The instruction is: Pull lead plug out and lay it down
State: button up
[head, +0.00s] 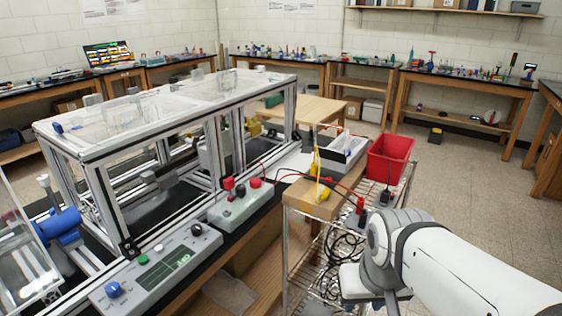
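A grey socket box (240,204) sits on the bench in front of the aluminium extrusion frame (100,175). Red plugs or knobs stand on its top, one at the left (228,185) and one at the right (256,182), with a small black one (240,190) between them. A red lead (335,183) and a dark lead arch from near the box towards a wooden block (313,199) on the wire cart. Which piece is the lead plug I cannot tell. My white arm reaches in from the lower right; its gripper fingers do not show.
The wire cart (290,250) has coiled black cables below and black plug-like pieces on its right side. A red bin (388,160) and a pale tray (346,153) stand behind. A control panel (160,265) lies at the front left.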

aim_at(314, 165)
jog(key=i, duration=1)
jog(key=u, duration=0.05)
